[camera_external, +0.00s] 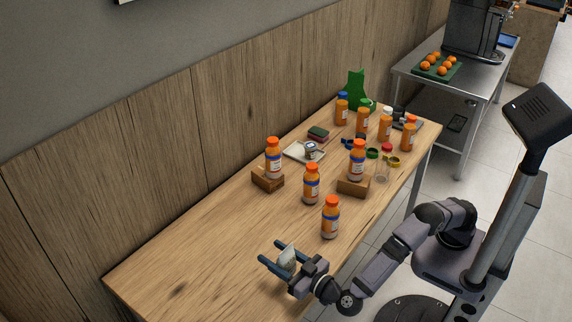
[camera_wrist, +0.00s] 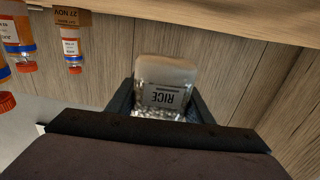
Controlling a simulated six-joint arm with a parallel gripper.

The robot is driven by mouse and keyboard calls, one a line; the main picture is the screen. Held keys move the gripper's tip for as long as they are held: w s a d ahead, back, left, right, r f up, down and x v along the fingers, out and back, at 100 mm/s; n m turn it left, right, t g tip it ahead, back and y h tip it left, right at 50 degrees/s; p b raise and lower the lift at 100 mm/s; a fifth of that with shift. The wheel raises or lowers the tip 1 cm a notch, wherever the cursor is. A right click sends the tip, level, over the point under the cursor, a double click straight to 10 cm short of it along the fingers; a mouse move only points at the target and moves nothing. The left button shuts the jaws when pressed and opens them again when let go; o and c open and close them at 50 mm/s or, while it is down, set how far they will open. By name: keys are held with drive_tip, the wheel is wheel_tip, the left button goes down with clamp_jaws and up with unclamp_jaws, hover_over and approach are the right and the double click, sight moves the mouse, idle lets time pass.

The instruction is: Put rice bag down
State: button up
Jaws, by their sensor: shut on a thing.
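My gripper (camera_external: 279,266) is shut on a small clear rice bag (camera_external: 287,257) over the near left part of the wooden table (camera_external: 180,250). In the wrist view, the rice bag (camera_wrist: 165,85) sits between the two dark fingers (camera_wrist: 163,103). Its label reads RICE and appears upside down there. In the external view, my fingers partly hide the bag. I cannot tell whether the bag touches the table top.
Orange bottles (camera_external: 330,217) stand to the right, some on wooden blocks (camera_external: 268,178). A tray (camera_external: 304,152), a green item (camera_external: 356,88) and more bottles crowd the far end. The table's left end is clear. A wood-panel wall (camera_external: 150,170) runs behind.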

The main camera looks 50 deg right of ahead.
drive_tip(key=shift+f, duration=2.25)
drive_tip(key=shift+f, duration=0.2)
drive_tip(key=o, duration=1.1)
drive_tip(key=shift+o, duration=0.2)
drive_tip(key=shift+f+b, duration=0.15)
drive_tip(key=shift+b, duration=0.2)
drive_tip(key=shift+o, duration=0.5)
drive_tip(key=shift+s+a, duration=0.1)
drive_tip(key=shift+s, duration=3.6)
